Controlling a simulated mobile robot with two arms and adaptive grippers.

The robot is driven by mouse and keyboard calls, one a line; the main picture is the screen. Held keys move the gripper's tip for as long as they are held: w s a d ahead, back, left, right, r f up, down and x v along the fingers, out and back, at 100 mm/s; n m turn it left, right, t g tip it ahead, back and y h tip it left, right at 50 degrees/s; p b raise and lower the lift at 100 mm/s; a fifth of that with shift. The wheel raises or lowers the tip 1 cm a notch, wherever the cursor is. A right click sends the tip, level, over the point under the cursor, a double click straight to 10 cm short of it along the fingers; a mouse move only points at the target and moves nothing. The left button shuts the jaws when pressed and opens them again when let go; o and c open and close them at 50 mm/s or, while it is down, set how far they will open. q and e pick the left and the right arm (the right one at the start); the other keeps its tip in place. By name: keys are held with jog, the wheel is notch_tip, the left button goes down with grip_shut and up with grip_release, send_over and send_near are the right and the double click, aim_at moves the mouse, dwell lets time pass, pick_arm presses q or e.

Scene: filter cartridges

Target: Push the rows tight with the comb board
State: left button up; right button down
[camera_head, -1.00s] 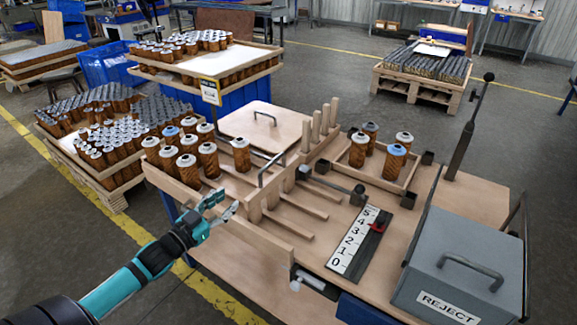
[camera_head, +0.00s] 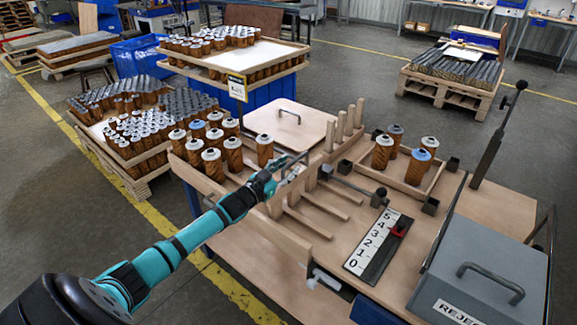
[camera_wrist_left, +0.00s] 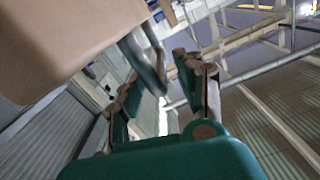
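The comb board (camera_head: 311,180) is wooden with upright blocks and a metal handle (camera_head: 285,162), at the middle of the workbench. Long wooden strips (camera_head: 307,222) lie to its right. Several brown filter cartridges (camera_head: 212,165) with pale or blue caps stand in rows behind and left of it; one cartridge (camera_head: 265,150) stands at the right of the group. My left gripper (camera_head: 283,180) is at the handle. In the left wrist view the fingers (camera_wrist_left: 160,85) are apart, with the grey handle bar (camera_wrist_left: 143,63) close between them; contact is unclear. My right gripper is out of view.
A shallow tray (camera_head: 412,193) with several cartridges stands on the right. A numbered scale (camera_head: 372,240) with a red pointer lies in front of it. A grey REJECT bin (camera_head: 480,275) fills the right front. A wooden lid (camera_head: 290,125) with a handle lies behind the comb.

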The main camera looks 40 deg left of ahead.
pick_arm(q)
jog(key=shift+w, duration=0.45)
grip_shut()
